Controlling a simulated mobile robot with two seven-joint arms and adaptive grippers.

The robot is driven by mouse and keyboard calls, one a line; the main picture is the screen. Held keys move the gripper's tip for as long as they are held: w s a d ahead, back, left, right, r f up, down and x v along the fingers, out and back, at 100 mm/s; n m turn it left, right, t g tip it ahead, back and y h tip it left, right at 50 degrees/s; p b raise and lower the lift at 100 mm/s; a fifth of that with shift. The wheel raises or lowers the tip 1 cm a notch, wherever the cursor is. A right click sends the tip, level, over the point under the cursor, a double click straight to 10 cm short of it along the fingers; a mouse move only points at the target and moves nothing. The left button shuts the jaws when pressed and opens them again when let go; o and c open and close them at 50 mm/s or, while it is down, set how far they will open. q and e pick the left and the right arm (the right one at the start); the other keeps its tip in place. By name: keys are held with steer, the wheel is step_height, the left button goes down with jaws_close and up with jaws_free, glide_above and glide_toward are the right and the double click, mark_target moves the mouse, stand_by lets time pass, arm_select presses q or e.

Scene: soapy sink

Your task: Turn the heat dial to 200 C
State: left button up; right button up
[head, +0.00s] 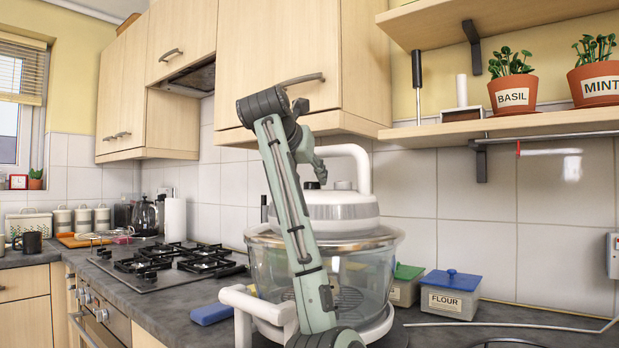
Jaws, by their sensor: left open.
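The halogen cooker stands on the counter, with a clear glass bowl (362,262) and a white and grey lid (345,212) with a tall white handle. Small knobs stand on top of the lid: a pale one (343,185) and a dark one (312,185). I cannot tell which is the heat dial, and no temperature marks are readable. My left gripper (318,168) is open, pointing down just above the dark knob; contact cannot be told. My left forearm hides part of the lid and bowl. My right gripper is out of view.
A gas hob (165,265) lies to the left. A flour box (453,294) and a green-lidded box (405,285) stand to the right. A blue sponge (211,314) lies near the cooker's base. A wall cupboard (280,60) hangs above, with shelves at upper right.

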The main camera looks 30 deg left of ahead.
arm_select(q)
steer(key=shift+x, duration=1)
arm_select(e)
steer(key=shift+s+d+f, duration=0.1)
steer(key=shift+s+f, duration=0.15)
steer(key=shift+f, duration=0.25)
arm_select(q)
steer(key=shift+c, duration=0.5)
steer(key=c, duration=0.8)
steer(key=shift+a+r+m+h, duration=0.1)
steer(key=shift+m+h, duration=0.2)
steer(key=m+h, duration=0.1)
steer(key=h, duration=0.1)
steer(key=m+h, duration=0.1)
steer(key=m, duration=0.1)
steer(key=shift+s+a+t+h, duration=0.1)
steer(key=shift+a+t+h, duration=0.25)
steer(key=shift+t+h, duration=0.05)
steer(key=shift+a+m+h, duration=0.2)
steer(key=shift+m+h, duration=1)
steer(key=shift+h, duration=0.1)
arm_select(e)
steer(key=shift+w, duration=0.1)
